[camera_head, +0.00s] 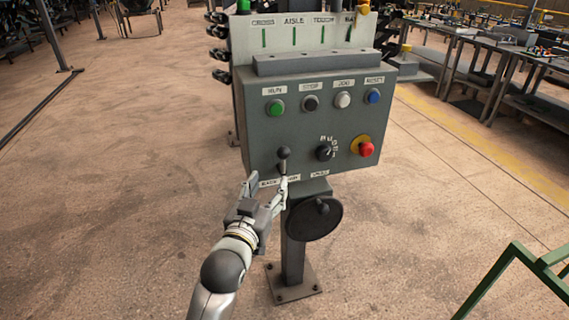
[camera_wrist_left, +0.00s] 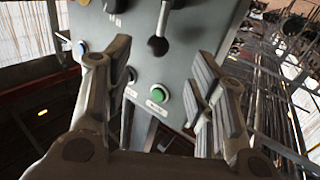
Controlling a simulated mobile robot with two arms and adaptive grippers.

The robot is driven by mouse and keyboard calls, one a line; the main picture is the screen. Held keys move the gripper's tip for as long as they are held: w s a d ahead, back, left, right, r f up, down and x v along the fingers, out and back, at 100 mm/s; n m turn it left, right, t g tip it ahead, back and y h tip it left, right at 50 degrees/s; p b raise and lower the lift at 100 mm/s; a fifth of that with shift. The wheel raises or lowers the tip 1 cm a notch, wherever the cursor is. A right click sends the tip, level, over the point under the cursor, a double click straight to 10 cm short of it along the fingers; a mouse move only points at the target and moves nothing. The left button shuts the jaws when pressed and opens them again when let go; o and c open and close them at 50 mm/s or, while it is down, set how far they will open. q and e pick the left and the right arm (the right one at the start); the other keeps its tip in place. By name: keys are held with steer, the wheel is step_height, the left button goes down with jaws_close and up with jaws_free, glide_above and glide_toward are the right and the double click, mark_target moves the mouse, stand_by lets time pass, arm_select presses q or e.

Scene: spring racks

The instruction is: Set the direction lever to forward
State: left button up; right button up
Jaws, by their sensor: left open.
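The direction lever (camera_head: 284,154) is a short rod with a dark round knob low on the left of the grey control box's front. It tilts little, if at all, in the head view; its exact setting is unclear. A label (camera_head: 268,183) below it is partly hidden by my gripper. My left gripper (camera_head: 267,185) is open just below and in front of the lever. In the left wrist view, which is upside down, the lever knob (camera_wrist_left: 158,46) shows between the spread fingers of the left gripper (camera_wrist_left: 165,57). Contact cannot be told. My right gripper is not in view.
The grey control box (camera_head: 258,140) stands on a post. It carries a green button (camera_head: 276,107), several other buttons, a black rotary knob (camera_head: 324,151) and a red stop button (camera_head: 366,149). A dark round disc (camera_head: 314,219) is below. A green frame (camera_head: 515,268) stands at right.

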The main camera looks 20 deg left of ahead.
mark_target(283, 160)
arm_select(q)
steer(key=w+p, duration=0.1)
steer(key=w, duration=0.9)
steer(key=shift+w, duration=0.25)
steer(key=shift+c, duration=0.2)
jaws_close()
